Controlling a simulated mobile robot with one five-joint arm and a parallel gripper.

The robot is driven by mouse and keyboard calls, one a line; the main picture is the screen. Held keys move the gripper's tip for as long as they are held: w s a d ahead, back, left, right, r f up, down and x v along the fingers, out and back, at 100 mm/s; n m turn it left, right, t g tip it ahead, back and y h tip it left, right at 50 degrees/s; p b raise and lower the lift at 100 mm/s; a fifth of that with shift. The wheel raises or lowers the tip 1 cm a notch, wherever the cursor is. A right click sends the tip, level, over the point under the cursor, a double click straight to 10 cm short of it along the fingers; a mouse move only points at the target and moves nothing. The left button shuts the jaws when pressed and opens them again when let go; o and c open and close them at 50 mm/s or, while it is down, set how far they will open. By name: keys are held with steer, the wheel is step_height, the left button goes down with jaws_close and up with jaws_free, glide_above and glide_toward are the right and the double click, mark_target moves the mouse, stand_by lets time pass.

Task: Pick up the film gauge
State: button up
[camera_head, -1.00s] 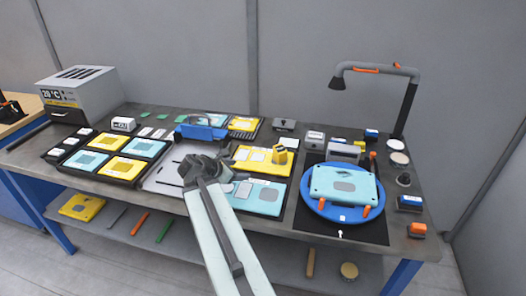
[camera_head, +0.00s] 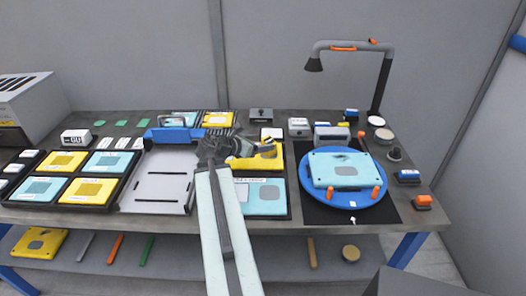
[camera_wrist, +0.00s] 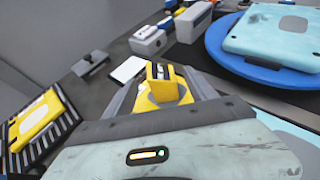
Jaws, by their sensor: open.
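The film gauge appears to be the small yellow block-like device (camera_wrist: 162,88) with a dark and white face. In the wrist view it stands between the two fingers of my gripper (camera_wrist: 163,80), which are spread apart with the gauge near the middle. I cannot tell whether either finger touches it. In the head view my gripper (camera_head: 224,147) is over the yellow panel (camera_head: 262,163) in the middle of the bench, and it hides most of the gauge.
A blue turntable (camera_head: 329,197) carrying a light-blue case (camera_head: 340,170) is to the right. A grey tray (camera_head: 154,188) and a black tray of yellow and light-blue panels (camera_head: 62,205) lie to the left. A lamp (camera_head: 345,47) stands at the back right.

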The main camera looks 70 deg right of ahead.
mark_target(264, 155)
steer(key=shift+w+f+b, duration=0.1)
steer(key=shift+f+b, duration=0.45)
steer(key=shift+f, duration=0.3)
steer(key=shift+b+x, duration=0.5)
steer(key=shift+x, duration=0.7)
steer(key=x, duration=0.2)
steer(key=b+x, duration=0.1)
steer(key=x, duration=0.2)
steer(key=shift+s+d+b, duration=0.2)
steer(key=shift+s+b, duration=0.15)
steer(key=shift+b, duration=0.05)
jaws_close()
step_height(264, 155, up, 10)
steer(key=p, duration=1)
